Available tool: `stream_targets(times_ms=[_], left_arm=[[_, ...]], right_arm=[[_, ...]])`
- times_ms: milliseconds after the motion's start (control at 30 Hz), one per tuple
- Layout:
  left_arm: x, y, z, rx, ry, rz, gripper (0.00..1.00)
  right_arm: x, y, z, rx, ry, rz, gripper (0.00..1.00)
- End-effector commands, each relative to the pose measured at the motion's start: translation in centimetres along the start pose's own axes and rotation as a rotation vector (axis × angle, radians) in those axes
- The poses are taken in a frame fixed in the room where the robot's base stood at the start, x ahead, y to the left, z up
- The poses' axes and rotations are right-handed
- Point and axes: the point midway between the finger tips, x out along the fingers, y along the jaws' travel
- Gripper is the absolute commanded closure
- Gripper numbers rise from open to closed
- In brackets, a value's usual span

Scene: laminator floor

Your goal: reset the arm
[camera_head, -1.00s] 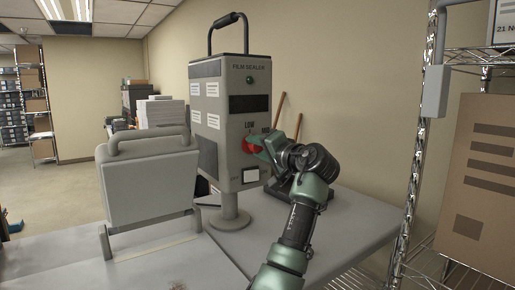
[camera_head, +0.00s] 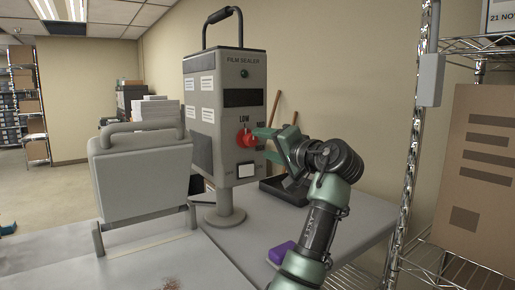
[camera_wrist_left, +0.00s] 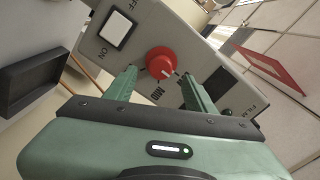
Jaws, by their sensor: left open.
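My left gripper (camera_head: 267,143) is open and empty in the head view, just right of the red knob (camera_head: 245,138) on the film sealer's grey front. In the left wrist view the two green fingers are spread apart, with the red knob (camera_wrist_left: 160,62) beyond their tips and a visible gap to it. The film sealer (camera_head: 225,115) stands upright on a round post on the table. Its white switch (camera_head: 246,170) sits below the knob and also shows in the wrist view (camera_wrist_left: 116,29). My right gripper is in neither view.
A purple object (camera_head: 281,252) lies on the table (camera_head: 235,240) by my forearm. A dark tray (camera_head: 283,190) stands behind the gripper. A grey machine (camera_head: 140,175) is left of the sealer. A wire rack (camera_head: 405,200) with a cardboard box (camera_head: 478,165) stands at right.

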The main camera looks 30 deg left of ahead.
Motion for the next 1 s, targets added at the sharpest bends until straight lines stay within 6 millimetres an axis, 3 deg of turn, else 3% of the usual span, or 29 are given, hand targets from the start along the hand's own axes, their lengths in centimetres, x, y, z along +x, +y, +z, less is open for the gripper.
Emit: stream_targets(times_ms=[167,667,1000], left_arm=[[-1.1,0.0,0.0,0.0,0.0,0.0,0.45],[-1.1,-0.2,-0.1,0.0,0.0,0.0,0.45],[-1.3,-5.1,-2.7,0.0,0.0,0.0,0.45]], right_arm=[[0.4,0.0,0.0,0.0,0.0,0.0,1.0],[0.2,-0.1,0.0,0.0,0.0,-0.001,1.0],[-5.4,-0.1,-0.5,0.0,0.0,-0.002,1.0]])
